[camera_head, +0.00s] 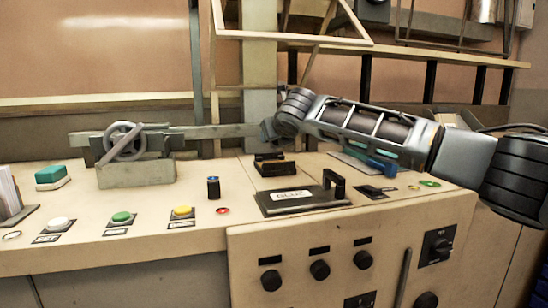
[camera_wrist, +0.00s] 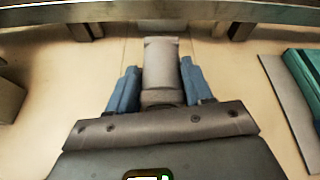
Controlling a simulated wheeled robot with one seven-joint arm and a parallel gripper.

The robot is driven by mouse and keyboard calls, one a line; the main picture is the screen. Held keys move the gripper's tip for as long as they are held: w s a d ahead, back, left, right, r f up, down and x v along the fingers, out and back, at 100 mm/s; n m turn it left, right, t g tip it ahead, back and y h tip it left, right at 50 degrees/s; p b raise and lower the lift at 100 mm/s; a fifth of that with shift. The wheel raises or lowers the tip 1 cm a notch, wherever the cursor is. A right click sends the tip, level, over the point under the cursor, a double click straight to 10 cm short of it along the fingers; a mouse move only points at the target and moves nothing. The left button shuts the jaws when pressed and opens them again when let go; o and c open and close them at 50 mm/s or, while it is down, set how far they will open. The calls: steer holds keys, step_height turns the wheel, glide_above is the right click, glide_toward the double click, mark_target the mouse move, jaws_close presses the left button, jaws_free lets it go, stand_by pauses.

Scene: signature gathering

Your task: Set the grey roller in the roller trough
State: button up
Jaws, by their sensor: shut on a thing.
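The grey roller (camera_wrist: 161,62) is a smooth grey cylinder with a wider collar near its lower end. In the wrist view it stands out lengthwise between the two blue fingers of my gripper (camera_wrist: 159,84), which is shut on it. In the head view my arm reaches in from the right over the panel. My gripper and the roller cannot be made out clearly there, near the arm's far end. No part is clearly recognisable as the roller trough. A grey block (camera_head: 135,173) with a spoked wheel stands at the left.
A black holder (camera_head: 275,167) and a flat plate with a black handle (camera_head: 334,183) sit on the panel. A blue-green object (camera_head: 378,163) lies at right under my arm. Buttons (camera_head: 122,218) line the front left. A rail (camera_wrist: 160,11) crosses the wrist view's top. Bare panel surrounds the roller.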

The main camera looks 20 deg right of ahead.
steer(key=shift+f, duration=2.7)
steer(key=o, duration=1.2)
steer(key=shift+s, duration=0.1)
steer(key=v, duration=1.2)
